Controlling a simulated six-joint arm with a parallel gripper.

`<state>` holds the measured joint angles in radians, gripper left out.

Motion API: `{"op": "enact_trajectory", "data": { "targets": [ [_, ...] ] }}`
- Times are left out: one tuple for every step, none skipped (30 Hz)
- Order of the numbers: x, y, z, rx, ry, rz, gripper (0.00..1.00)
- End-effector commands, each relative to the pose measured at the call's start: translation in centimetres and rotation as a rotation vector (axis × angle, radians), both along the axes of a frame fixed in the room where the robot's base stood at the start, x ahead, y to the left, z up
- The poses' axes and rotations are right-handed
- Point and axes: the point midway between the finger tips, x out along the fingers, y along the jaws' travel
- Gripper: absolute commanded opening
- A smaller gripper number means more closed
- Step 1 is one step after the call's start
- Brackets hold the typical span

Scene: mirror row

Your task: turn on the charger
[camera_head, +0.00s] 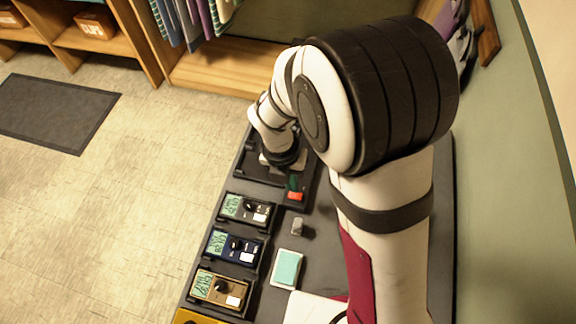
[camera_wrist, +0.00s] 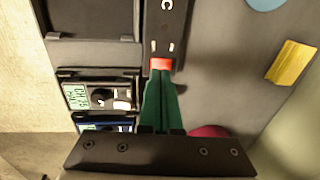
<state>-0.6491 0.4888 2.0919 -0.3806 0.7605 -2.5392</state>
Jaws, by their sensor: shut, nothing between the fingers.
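The charger appears to be a black strip (camera_wrist: 163,30) with a white letter C, two small pale marks and a red-orange switch (camera_wrist: 161,64) at its near end. In the head view the red switch (camera_head: 295,196) shows beside the dark dock, and my arm hides part of the strip. My gripper (camera_wrist: 160,78) has green fingers that are shut and empty. Their tips are right at the near edge of the red switch in the wrist view. I cannot tell whether they touch it or which way the switch is set. A green finger (camera_head: 294,182) also shows just behind the switch in the head view.
Several meters stand in black holders along the table's left edge, including a black one (camera_head: 247,209), a blue one (camera_head: 235,247) and a tan one (camera_head: 220,288). A teal-topped pad (camera_head: 287,268) and a small grey block (camera_head: 297,226) lie nearby. A yellow block (camera_wrist: 291,62) lies right of the strip.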

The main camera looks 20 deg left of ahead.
Motion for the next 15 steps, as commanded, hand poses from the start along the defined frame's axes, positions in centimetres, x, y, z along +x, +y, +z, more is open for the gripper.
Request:
{"op": "enact_trajectory", "data": {
  "targets": [
    [0.1, 0.3, 1.3, 0.004, -0.005, 0.001, 0.0],
    [0.1, 0.4, 2.1, 0.005, -0.006, 0.0, 0.0],
    [0.1, 0.5, 3.1, 0.004, -0.005, 0.001, 0.0],
    [0.1, 0.6, 3.8, 0.004, -0.004, 0.0, 0.0],
    [0.1, 0.8, 4.6, 0.005, -0.005, 0.001, 0.0],
    [0.1, 0.9, 5.5, 0.004, -0.005, 0.002, 0.0],
    [0.1, 1.0, 6.2, 0.004, -0.005, 0.001, 0.0],
    [0.1, 1.1, 6.9, 0.004, -0.004, 0.002, 0.0],
    [0.1, 1.2, 7.7, 0.004, -0.004, 0.001, 0.0],
    [0.0, 1.2, 8.3, 0.003, -0.003, 0.0, 0.0],
    [0.1, 1.3, 8.8, 0.004, -0.004, 0.002, 0.0],
    [0.1, 1.4, 9.4, 0.003, -0.004, 0.002, 0.0],
    [0.0, 1.4, 9.8, 0.002, -0.002, 0.0, 0.0],
    [0.1, 1.5, 10.1, 0.002, -0.002, 0.001, 0.0],
    [0.0, 1.5, 10.4, 0.002, -0.002, 0.001, 0.0]
  ]
}}
